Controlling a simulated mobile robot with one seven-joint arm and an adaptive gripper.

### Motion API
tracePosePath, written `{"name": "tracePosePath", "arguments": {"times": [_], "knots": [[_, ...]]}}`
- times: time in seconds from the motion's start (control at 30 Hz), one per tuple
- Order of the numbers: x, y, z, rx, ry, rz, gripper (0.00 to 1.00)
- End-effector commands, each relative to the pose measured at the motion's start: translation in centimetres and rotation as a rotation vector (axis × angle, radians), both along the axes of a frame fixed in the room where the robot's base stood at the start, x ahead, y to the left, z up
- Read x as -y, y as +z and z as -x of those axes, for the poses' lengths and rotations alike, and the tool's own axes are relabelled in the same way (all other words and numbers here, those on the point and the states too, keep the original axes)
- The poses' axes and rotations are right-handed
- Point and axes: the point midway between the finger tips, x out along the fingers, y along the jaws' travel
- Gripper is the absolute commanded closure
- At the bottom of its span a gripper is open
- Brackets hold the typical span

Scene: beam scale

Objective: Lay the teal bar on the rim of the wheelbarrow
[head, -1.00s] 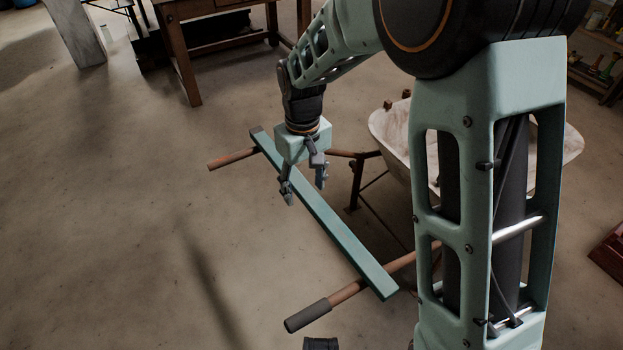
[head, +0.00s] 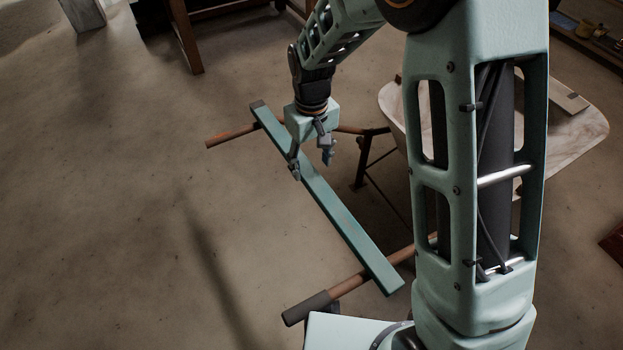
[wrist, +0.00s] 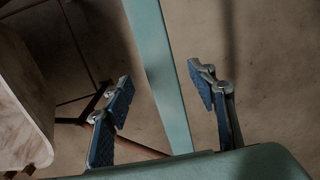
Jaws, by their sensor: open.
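The long teal bar (head: 345,226) lies across the two wooden handles of the wheelbarrow, in front of its tray. It also shows in the wrist view (wrist: 163,75), running between my spread fingers. My gripper (head: 312,167) is open and points down above the bar, around its upper-middle part. The fingers appear on either side of the bar, with gaps. The pale wheelbarrow tray (head: 575,137) stands to the right, largely hidden behind my own arm. Part of its rim shows in the wrist view (wrist: 22,95).
One wheelbarrow handle (head: 232,135) sticks out at the left and the other, with a dark grip (head: 308,307), at the front. A small flat piece (head: 570,97) rests at the tray's far right. A wooden table stands behind. The floor at left is clear.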

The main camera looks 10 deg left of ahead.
Motion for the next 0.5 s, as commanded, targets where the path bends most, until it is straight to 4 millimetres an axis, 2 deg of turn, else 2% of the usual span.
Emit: {"name": "tracePosePath", "arguments": {"times": [0.3, 0.5], "knots": [[0.0, -4.7, 0.1, -0.001, 0.001, 0.001, 0.48], [0.0, -4.8, 0.0, 0.001, 0.0, -0.001, 0.48]]}}
